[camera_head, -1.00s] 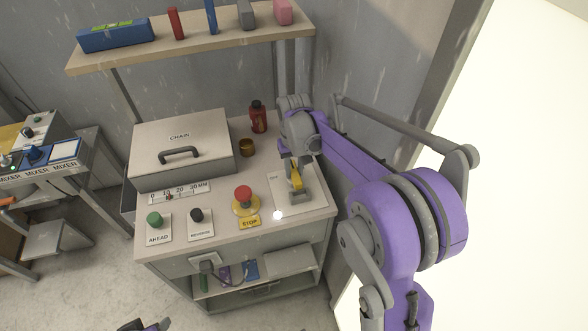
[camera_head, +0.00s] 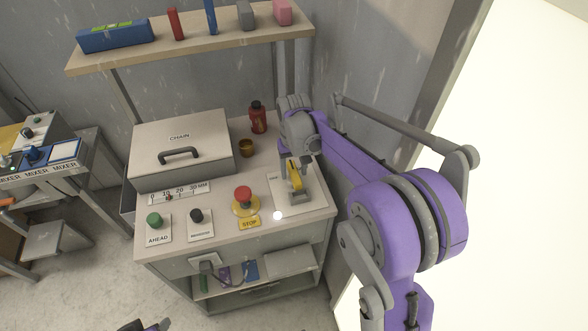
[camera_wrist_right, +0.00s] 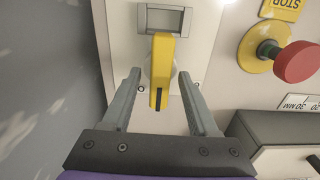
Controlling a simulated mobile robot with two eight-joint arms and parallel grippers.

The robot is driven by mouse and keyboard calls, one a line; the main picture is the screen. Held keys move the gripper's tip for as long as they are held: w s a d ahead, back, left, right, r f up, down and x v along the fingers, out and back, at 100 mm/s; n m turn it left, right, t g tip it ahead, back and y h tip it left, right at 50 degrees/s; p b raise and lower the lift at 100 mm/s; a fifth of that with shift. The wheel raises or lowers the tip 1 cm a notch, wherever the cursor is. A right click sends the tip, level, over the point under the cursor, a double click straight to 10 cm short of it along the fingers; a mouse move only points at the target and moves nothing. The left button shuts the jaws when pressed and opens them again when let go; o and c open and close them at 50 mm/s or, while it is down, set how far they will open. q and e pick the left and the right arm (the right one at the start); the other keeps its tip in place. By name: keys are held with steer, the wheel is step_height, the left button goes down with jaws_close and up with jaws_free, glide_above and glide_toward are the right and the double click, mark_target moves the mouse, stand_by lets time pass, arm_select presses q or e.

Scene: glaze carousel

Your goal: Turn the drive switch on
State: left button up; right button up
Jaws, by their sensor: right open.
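The drive switch has a yellow lever handle (camera_head: 293,174) on a pale plate (camera_head: 282,203) at the right end of the bench top. In the right wrist view the lever (camera_wrist_right: 162,62) points toward my gripper, with a grey window frame behind it. My right gripper (camera_wrist_right: 158,76) is open, with one finger on each side of the lever and visible gaps between. In the head view my right gripper (camera_head: 299,168) is small and partly overlaps the switch. My left gripper is not clearly visible.
A red stop button (camera_head: 243,194) stands just left of the switch plate. A green button (camera_head: 155,219) and a black knob (camera_head: 196,215) are further left. The chain cover (camera_head: 183,140), a red bottle (camera_head: 258,117) and a small brown jar (camera_head: 246,148) stand behind. A shelf (camera_head: 195,48) hangs above.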

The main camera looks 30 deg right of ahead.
mark_target(294, 171)
step_height(294, 171, up, 11)
steer(key=shift+p, duration=0.4)
steer(key=shift+f, duration=0.2)
